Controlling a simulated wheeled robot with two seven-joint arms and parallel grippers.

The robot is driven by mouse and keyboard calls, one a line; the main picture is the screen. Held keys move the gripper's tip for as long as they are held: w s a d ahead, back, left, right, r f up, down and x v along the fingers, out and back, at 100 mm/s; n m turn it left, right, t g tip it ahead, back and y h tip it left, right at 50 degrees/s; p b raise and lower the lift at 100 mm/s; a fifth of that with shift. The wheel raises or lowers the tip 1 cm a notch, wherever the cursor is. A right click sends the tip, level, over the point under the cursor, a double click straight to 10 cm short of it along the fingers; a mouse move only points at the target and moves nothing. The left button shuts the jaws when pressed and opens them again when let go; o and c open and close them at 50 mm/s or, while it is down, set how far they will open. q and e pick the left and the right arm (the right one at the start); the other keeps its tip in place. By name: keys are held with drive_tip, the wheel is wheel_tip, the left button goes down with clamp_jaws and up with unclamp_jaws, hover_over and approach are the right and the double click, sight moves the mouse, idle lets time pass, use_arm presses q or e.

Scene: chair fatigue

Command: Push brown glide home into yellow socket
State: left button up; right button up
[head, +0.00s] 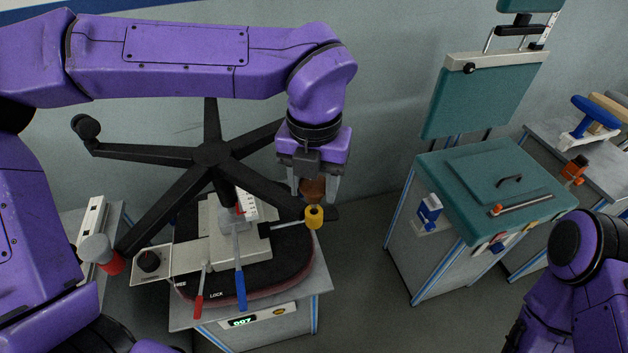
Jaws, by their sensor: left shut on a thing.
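The yellow socket (314,217) is a small ring-shaped piece at the end of a black arm of the upturned five-arm chair base (212,154). The brown glide (313,189) is just above the socket and overlaps its top edge in this view. I cannot tell how deep it sits. My left gripper (314,192) points down from above, its two grey fingers on either side of the glide, shut on it. My right gripper is not in view; only part of my right arm shows at the lower right.
The base stands on a dark cushioned stand (290,262) with a red lever (200,290), a blue lever (240,280) and a display (243,321). A grey-capped red piece (110,262) is at left. A teal bench chair (498,185) stands at right. Floor between is clear.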

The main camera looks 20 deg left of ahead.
sight(314, 198)
use_arm(q)
drive_tip(key=shift+f+b, duration=1.15)
drive_tip(key=shift+f, duration=0.65)
drive_tip(key=o, duration=1)
drive_tip(key=shift+o, duration=0.2)
wheel_tip(314, 198, up, 11)
drive_tip(key=shift+f, duration=0.15)
